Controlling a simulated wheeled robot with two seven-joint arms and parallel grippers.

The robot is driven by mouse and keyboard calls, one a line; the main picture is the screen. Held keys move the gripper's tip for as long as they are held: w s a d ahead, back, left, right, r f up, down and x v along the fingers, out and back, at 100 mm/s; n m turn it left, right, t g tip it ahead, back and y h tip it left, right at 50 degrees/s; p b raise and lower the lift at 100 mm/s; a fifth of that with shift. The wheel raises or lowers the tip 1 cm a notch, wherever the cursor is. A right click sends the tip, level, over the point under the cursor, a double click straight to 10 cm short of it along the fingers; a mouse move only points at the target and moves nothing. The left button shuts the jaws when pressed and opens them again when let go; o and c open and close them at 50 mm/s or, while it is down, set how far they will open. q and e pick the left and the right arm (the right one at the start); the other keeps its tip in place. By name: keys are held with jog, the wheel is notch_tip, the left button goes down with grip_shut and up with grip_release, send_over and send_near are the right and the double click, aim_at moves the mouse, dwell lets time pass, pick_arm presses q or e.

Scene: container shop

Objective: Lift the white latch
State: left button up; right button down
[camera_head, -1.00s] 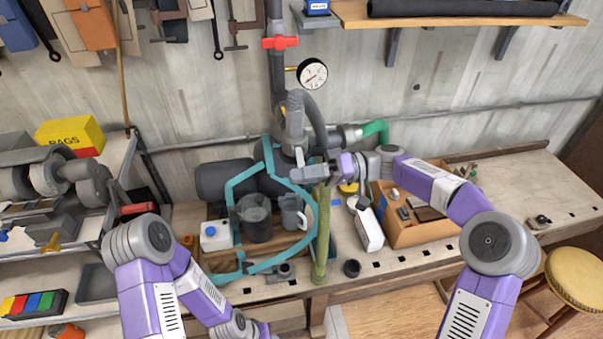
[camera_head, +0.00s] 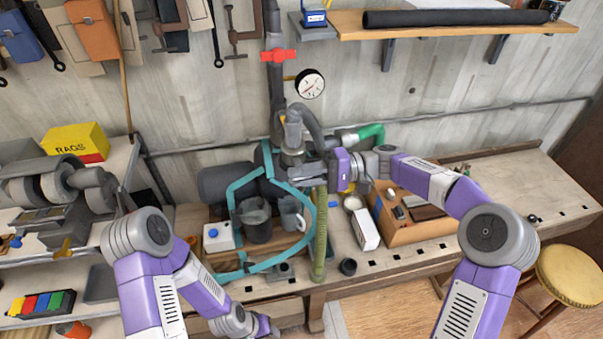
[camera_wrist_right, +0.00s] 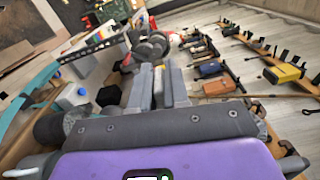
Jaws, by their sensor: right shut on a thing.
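My right gripper (camera_head: 302,168) reaches in from the right to the upper part of the grey pump (camera_head: 292,130), inside the teal frame (camera_head: 312,215). Its fingers are close together there, and in the right wrist view (camera_wrist_right: 160,85) they show as two grey bars with little gap. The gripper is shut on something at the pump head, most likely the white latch. The latch itself is hidden by the fingers, and I cannot tell its angle. My left arm hangs at the lower left; its gripper (camera_head: 262,325) is at the bottom edge, its jaws unclear.
A grey jug (camera_head: 292,215) and dark bucket (camera_head: 256,222) stand inside the frame. The bench's far right is mostly clear.

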jog(key=shift+r, duration=0.1)
dwell(0.3)
jog(key=c, duration=1.2)
grip_release()
jog(key=w+d+b, duration=0.1)
jog(key=d, duration=0.6)
jog(key=shift+w+d, duration=0.25)
